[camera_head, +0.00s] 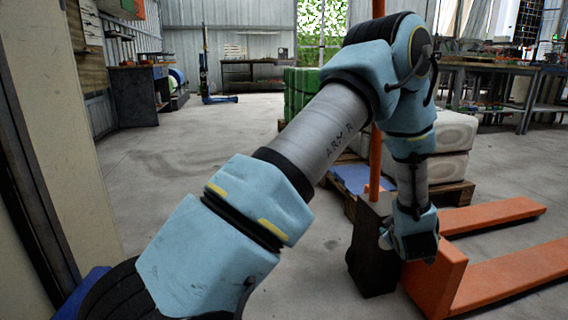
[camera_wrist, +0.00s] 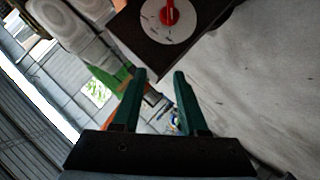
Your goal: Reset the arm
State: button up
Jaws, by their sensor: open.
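My arm reaches from the lower left across the head view, bends at the upper right, and hangs down beside the orange pallet jack (camera_head: 460,275). My gripper (camera_wrist: 158,75) shows in the wrist view with its two green fingers apart and nothing between them. In the head view the fingers cannot be made out behind the wrist. The wrist is close to the jack's dark upright block (camera_head: 372,245); I cannot tell whether they touch.
Stacked white sacks (camera_head: 455,130) lie on a wooden pallet (camera_head: 458,192) behind the arm. Green stacked goods (camera_head: 298,90) stand beside them. A workbench (camera_head: 135,95) is at the left wall, another bench (camera_head: 485,70) at the right. The concrete floor (camera_head: 190,150) is clear at centre left.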

jog(key=a+r+m+g+p, duration=0.25)
jog(key=a+r, duration=0.35)
jog(key=a, duration=0.3)
jog(key=a+r+m+g+p, duration=0.1)
jog(key=a+r+m+g, duration=0.15)
jog(key=a+r, duration=0.5)
jog(key=s+a+r+m+g+y+p, duration=0.1)
jog(key=s+a+r+g+p, duration=0.15)
jog(key=s+a, duration=0.7)
jog(key=s+a+r+m+g+y+p, duration=0.1)
jog(key=s+a+r+m+g+y, duration=0.15)
jog(key=s+a, duration=0.7)
jog(key=w+a+r+p, duration=0.1)
jog(key=w+r+p, duration=0.1)
jog(key=r+p, duration=1.7)
jog(key=w+a+r+p, duration=0.2)
jog(key=r+p, duration=1.6)
jog(key=r, duration=0.1)
jog(key=shift+a+n+g+h+p, duration=0.15)
jog(key=shift+n+g+h+p, duration=0.15)
jog(key=shift+n+h+p, duration=0.15)
